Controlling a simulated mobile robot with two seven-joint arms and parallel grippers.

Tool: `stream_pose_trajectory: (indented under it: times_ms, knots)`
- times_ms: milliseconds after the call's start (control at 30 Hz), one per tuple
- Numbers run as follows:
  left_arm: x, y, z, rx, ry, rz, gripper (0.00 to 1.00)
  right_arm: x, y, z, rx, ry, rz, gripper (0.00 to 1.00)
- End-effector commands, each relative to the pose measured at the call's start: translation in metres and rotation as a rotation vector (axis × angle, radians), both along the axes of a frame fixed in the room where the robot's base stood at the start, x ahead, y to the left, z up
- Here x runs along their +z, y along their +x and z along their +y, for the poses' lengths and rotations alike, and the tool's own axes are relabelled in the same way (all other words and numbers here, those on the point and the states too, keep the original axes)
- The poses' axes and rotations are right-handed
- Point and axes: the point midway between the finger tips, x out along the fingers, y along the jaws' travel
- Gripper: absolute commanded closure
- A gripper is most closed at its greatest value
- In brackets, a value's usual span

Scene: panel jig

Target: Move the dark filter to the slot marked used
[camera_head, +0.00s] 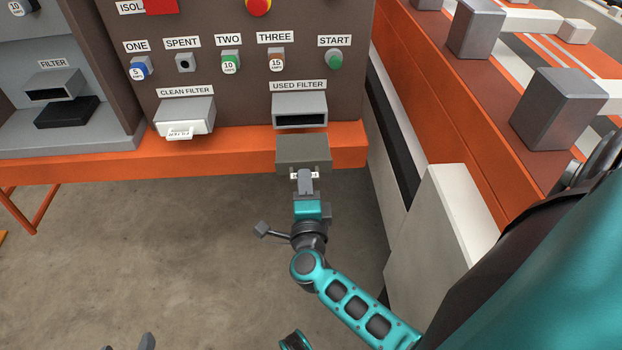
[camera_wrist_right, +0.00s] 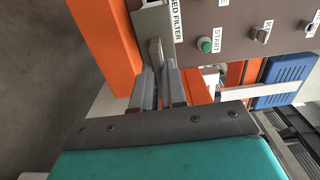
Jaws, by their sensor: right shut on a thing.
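The dark filter (camera_head: 303,150), a grey-brown block with a small light handle, is in front of and just below the slot marked used filter (camera_head: 300,122). The slot's dark opening shows above the block. My right gripper (camera_head: 304,176) is shut on the filter's handle; in the right wrist view the fingers (camera_wrist_right: 158,82) close on a grey handle near the used filter label. I cannot tell whether the filter touches the slot. Two grey tips of my left gripper (camera_head: 129,346) show apart at the bottom edge, with nothing visible between them.
A clean filter holder (camera_head: 186,112) with a white filter is left of the used slot. Farther left is the filter housing (camera_head: 54,84) with a black piece (camera_head: 67,112) below it. An orange ledge (camera_head: 230,150) runs below. Buttons are above; a machine stands right.

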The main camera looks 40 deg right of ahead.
Motion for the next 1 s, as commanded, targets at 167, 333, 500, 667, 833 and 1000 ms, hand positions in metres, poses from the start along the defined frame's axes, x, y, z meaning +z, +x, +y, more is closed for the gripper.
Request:
stream_pose_trajectory:
  times_ms: [167, 333, 500, 667, 833, 1000]
  knots:
    - [-0.001, 0.000, 0.001, -0.002, 0.003, 0.001, 0.38, -0.002, 0.000, 0.001, -0.002, -0.001, -0.003, 1.00]
    - [-0.002, -0.001, 0.001, -0.002, 0.005, 0.004, 0.38, -0.001, 0.000, 0.001, -0.001, -0.001, -0.003, 1.00]
    - [-0.001, -0.001, 0.001, -0.002, 0.006, 0.004, 0.38, -0.001, 0.001, 0.001, 0.001, -0.002, -0.003, 1.00]
    - [-0.004, -0.002, 0.002, -0.001, 0.008, 0.008, 0.38, -0.001, 0.012, -0.006, 0.002, -0.003, -0.004, 1.00]
    - [-0.005, -0.002, 0.002, -0.002, 0.008, 0.010, 0.38, -0.001, 0.026, -0.015, 0.001, -0.002, -0.005, 1.00]
    - [-0.006, -0.002, 0.001, -0.002, 0.008, 0.011, 0.38, -0.001, 0.039, -0.022, 0.002, -0.003, -0.004, 1.00]
